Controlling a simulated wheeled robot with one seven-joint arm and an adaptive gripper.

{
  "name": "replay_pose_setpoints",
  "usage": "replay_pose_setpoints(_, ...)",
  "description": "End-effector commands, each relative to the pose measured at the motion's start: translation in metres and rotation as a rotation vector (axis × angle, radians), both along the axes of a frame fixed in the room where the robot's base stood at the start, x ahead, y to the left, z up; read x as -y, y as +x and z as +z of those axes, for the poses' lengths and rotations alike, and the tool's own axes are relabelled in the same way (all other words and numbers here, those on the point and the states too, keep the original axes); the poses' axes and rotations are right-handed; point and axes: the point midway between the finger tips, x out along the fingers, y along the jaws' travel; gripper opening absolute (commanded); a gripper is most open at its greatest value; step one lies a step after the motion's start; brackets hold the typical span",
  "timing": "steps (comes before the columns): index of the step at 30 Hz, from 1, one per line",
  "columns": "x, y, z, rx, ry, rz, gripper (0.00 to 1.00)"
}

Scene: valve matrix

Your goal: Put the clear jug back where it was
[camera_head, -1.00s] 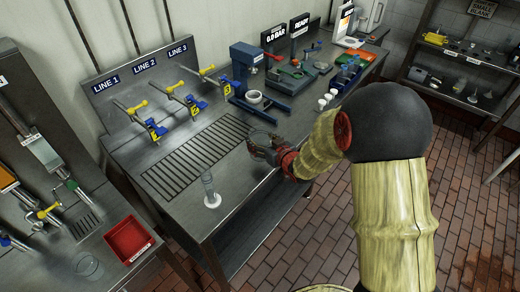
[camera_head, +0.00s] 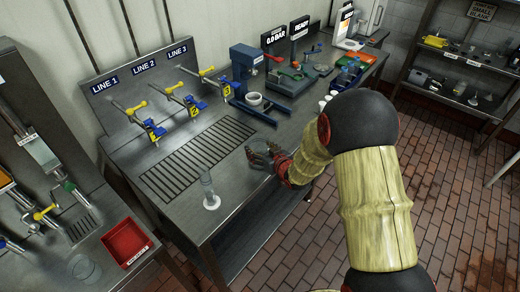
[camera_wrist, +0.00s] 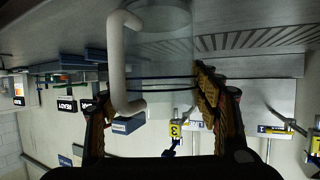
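The clear jug (camera_wrist: 168,60) with a pale handle (camera_wrist: 117,60) shows in the wrist view, which looks upside down, and it stands between my fingers. My gripper (camera_wrist: 155,75) has its fingers spread on either side of the jug. The right finger is close to the jug wall, and a gap shows between the left finger and the handle. In the head view my gripper (camera_head: 262,156) is low over the front edge of the steel bench (camera_head: 232,172). The jug is hard to make out there among the fingers.
A clear upright cylinder (camera_head: 208,188) stands left of my gripper. A slotted drain (camera_head: 185,162) lies behind it. Blue and yellow valves (camera_head: 150,125) line the back. A red tray (camera_head: 126,241) and a clear vessel (camera_head: 86,268) are on the left bench.

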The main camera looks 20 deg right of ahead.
Motion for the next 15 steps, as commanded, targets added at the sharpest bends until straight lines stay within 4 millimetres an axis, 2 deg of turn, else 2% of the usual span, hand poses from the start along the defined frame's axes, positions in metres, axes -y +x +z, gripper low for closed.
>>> replay_pose_setpoints(9, -0.0001, -0.0001, -0.0002, 0.0, 0.0, 0.0, 0.8)
replay_pose_setpoints(15, -0.0001, -0.0001, -0.0003, 0.0, 0.0, 0.0, 0.81)
